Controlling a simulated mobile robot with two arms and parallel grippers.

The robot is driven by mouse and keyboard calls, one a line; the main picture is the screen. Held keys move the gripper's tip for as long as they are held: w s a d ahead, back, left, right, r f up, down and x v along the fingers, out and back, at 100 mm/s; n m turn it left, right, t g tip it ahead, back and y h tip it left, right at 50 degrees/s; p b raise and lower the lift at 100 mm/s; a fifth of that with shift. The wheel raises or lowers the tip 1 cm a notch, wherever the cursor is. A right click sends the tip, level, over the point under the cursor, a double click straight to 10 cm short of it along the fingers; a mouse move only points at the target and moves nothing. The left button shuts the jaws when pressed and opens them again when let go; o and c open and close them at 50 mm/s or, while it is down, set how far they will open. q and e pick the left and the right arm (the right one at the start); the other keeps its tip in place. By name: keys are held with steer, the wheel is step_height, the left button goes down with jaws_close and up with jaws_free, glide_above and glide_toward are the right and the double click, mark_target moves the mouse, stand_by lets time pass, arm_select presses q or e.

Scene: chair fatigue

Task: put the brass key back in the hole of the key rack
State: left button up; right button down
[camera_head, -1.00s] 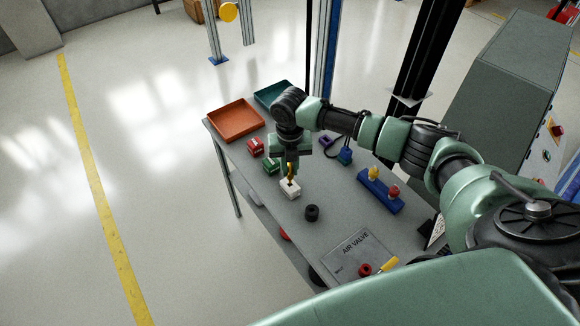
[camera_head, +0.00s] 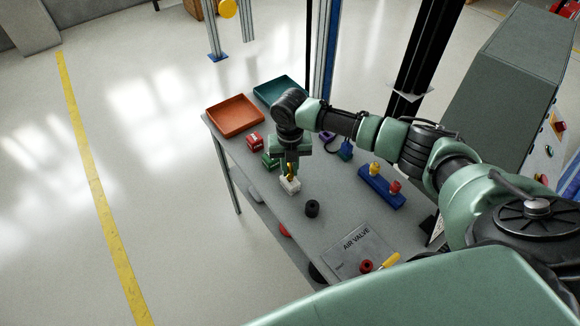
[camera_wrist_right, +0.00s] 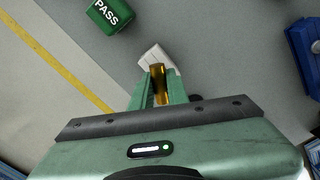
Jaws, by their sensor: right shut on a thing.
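My right gripper (camera_head: 290,167) points down over the table and is shut on the brass key (camera_head: 290,174). In the right wrist view the brass key (camera_wrist_right: 158,83) stands between the green fingers. Its lower end is at a small white block (camera_head: 290,185), which also shows in the wrist view (camera_wrist_right: 156,56). I cannot tell whether the key sits in the block or just above it. A blue rack (camera_head: 384,193) with a yellow-topped and a red-topped piece stands to the right, apparently the key rack. Its hole cannot be made out. My left gripper is out of view.
A red block (camera_head: 255,141) and a green block (camera_head: 270,160), marked PASS in the wrist view (camera_wrist_right: 110,14), stand left of the gripper. A black cylinder (camera_head: 312,208) is close in front. Orange (camera_head: 234,116) and teal (camera_head: 279,91) trays lie at the back.

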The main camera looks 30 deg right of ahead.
mark_target(290, 168)
steer(key=shift+f+b, duration=0.35)
steer(key=shift+f, duration=0.35)
steer(key=c, duration=1.3)
jaws_free()
steer(key=shift+r, duration=0.1)
step_height(290, 168, up, 8)
steer(key=shift+f+b, duration=0.1)
steer(key=shift+b, duration=0.75)
steer(key=shift+f, duration=0.1)
